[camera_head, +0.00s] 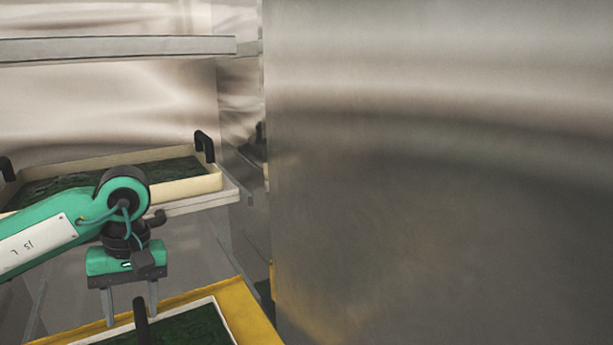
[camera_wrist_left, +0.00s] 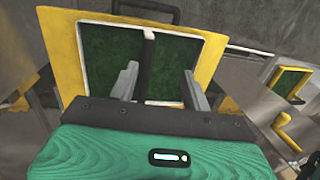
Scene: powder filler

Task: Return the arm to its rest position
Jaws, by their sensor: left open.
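My left gripper (camera_head: 131,306) is open at the lower left of the head view, pointing down over a tray. Its two grey fingers also show apart in the left wrist view (camera_wrist_left: 161,82). The lower tray (camera_head: 222,321) has a cream rim, a dark green fill and a black handle (camera_head: 141,322). In the left wrist view that near handle (camera_wrist_left: 148,62) appears as a dark bar between the fingers; I cannot tell whether they touch it. My right gripper is in neither view.
A yellow frame (camera_head: 250,318) surrounds the lower tray. Another cream tray (camera_head: 190,188) with black handles sits on a shelf behind my left arm. A rail (camera_head: 120,46) crosses above. A large metal panel (camera_head: 440,180) fills the right side.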

